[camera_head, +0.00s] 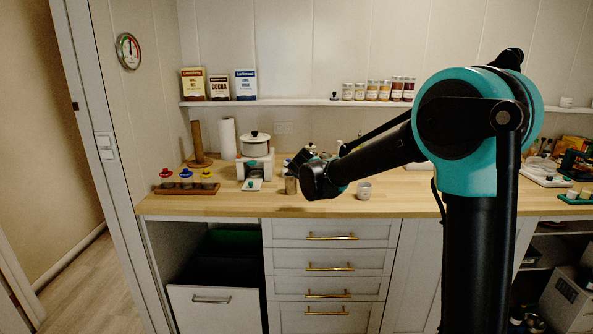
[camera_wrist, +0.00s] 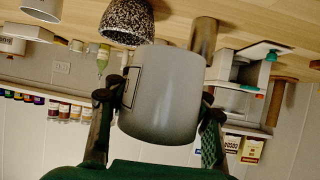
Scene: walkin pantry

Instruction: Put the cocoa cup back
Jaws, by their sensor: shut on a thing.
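A plain light grey cup (camera_wrist: 170,85) fills the middle of the wrist view, which is upside down. My gripper (camera_wrist: 163,97) has one finger on each side of it and is shut on it. A dark rectangular outline shows on its left side. I see no label telling whether it is the cocoa cup. In the head view, my gripper (camera_head: 301,160) is over the counter, left of my arm, and the held cup is mostly hidden. Another small light cup (camera_head: 364,190) stands on the counter. A speckled cup (camera_wrist: 127,20) shows behind the held cup in the wrist view.
A metal cylinder (camera_head: 291,185) stands near my gripper. The wall shelf (camera_head: 283,103) holds boxes and jars. The counter front (camera_head: 235,207) is clear.

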